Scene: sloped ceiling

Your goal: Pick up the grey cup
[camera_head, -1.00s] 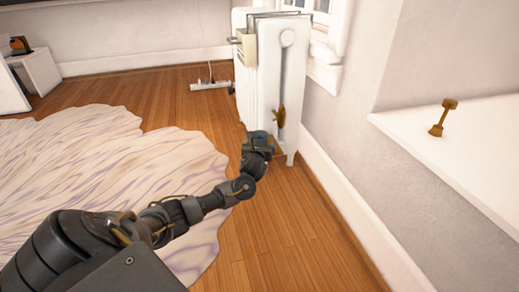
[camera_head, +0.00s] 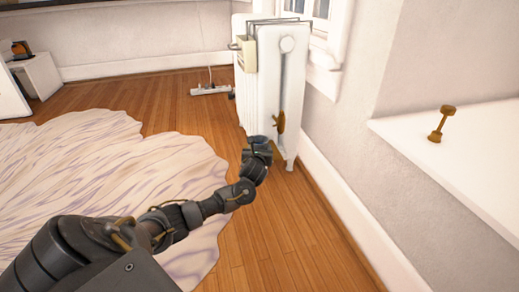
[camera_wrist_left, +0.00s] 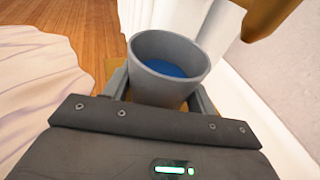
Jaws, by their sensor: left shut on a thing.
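The grey cup (camera_wrist_left: 151,98) sits between the fingers of my left gripper (camera_wrist_left: 158,92) in the left wrist view. It is grey outside with something blue inside, and its open rim shows. The fingers are shut on its sides. In the head view, my left gripper (camera_head: 257,146) is in front of the white radiator, and only a small part of the cup shows there. I cannot tell what is directly under the cup. My right gripper is not in view.
A white radiator (camera_head: 270,75) stands close beyond my left gripper, with a brass-coloured part (camera_head: 279,122) on its end. A white ledge (camera_head: 490,150) at right holds a brass object (camera_head: 441,124). A pale rug (camera_head: 110,175) lies left; wooden floor (camera_head: 290,235) is bare nearer me.

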